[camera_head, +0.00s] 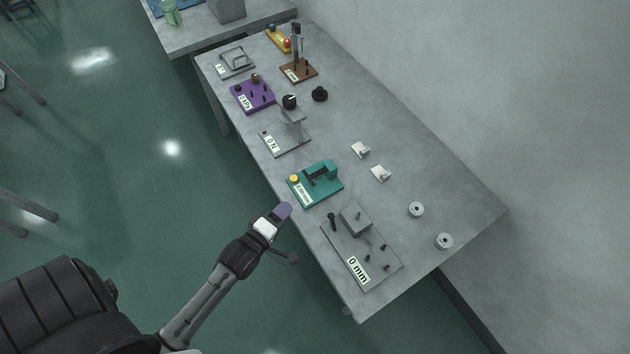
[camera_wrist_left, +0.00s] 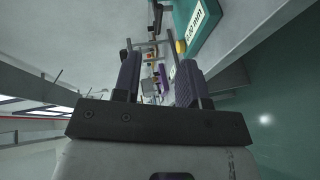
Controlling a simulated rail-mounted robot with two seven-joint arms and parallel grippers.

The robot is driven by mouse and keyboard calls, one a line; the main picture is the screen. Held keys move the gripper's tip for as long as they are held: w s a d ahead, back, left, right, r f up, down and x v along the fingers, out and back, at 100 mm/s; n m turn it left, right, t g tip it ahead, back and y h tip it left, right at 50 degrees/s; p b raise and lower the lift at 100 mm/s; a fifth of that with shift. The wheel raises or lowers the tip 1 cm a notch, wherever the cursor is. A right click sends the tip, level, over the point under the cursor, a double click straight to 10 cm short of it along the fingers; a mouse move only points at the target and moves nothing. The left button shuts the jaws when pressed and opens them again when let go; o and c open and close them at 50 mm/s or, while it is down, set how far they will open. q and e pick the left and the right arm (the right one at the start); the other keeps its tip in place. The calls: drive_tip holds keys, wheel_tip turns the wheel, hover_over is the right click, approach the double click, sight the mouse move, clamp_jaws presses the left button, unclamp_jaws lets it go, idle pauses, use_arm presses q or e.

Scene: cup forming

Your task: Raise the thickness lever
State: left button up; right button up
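A teal device (camera_head: 322,186) with a yellow button and a white label stands near the table's front edge; its corner and a label ending in "mm" show in the left wrist view (camera_wrist_left: 198,28). A grey plate device (camera_head: 338,252) labelled "0 mm" carries a grey block and several dark pegs. I cannot tell which part is the thickness lever. My left gripper (camera_head: 284,211) is just off the front edge, beside the teal device and touching neither device. In the left wrist view its fingers (camera_wrist_left: 159,75) are apart with nothing between them. My right gripper is not in view.
Farther back stand a grey stand (camera_head: 285,139), a purple board (camera_head: 253,97) and a brown stand (camera_head: 299,71). Two small white pieces (camera_head: 361,150) and two white rings (camera_head: 417,209) lie on the right. The table's right side is mostly clear.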

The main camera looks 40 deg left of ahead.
sight(312, 182)
use_arm(q)
drive_tip(key=shift+n, duration=0.6)
drive_tip(key=b+x, duration=0.1)
drive_tip(key=x, duration=1.3)
drive_tip(key=shift+s, duration=0.1)
drive_tip(key=shift+c, duration=0.4)
drive_tip(key=c, duration=0.5)
clamp_jaws()
